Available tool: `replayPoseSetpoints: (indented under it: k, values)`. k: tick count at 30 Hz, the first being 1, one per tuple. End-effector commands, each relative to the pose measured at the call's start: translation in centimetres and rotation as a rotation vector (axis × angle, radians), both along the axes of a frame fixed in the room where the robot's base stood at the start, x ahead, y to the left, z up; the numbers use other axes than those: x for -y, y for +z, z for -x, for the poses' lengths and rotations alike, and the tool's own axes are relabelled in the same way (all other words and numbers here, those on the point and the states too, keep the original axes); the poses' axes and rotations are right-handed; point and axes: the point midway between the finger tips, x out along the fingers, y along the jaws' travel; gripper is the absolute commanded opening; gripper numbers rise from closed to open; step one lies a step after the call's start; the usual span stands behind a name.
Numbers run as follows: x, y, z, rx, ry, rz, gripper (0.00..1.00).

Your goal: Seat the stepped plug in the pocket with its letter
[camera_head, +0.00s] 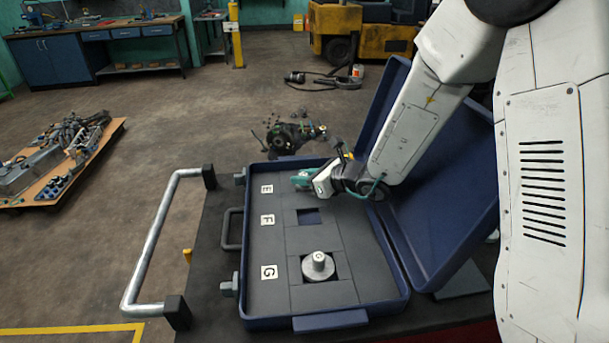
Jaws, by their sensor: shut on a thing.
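An open blue case (236,287) holds a grey foam insert with pockets beside the letter tags E (267,189), F (267,219) and G (269,272). A silver stepped plug (318,266) stands upright at the square pocket beside G; dark gaps show around it, and I cannot tell how deep it sits. The square pocket (308,217) beside F looks empty. My gripper (303,180) is low at the insert's far end, right of E, apart from the silver plug. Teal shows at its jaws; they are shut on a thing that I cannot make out. The E pocket is largely hidden.
The case lid (446,220) stands open on the right, close to my arm. A metal rail (154,245) runs left of the case. Dark machine parts (290,135) lie beyond it. A board with parts (60,160) is at far left.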

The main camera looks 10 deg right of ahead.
Motion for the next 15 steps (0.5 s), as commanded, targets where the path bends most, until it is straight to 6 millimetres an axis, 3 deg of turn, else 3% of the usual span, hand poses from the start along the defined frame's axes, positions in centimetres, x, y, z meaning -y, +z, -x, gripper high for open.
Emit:
replayPoseSetpoints:
  k: [2, 3, 6, 15]
  values:
    - [0.0, -0.18, 0.0, -0.001, 0.0, -0.001, 0.0]
    - [0.0, -0.22, -0.01, -0.001, 0.0, -0.001, 0.25]
    - [0.0, -0.18, -0.02, 0.0, 0.0, 0.0, 0.48]
    - [-0.01, -0.04, 0.0, 0.001, 0.0, -0.001, 0.48]
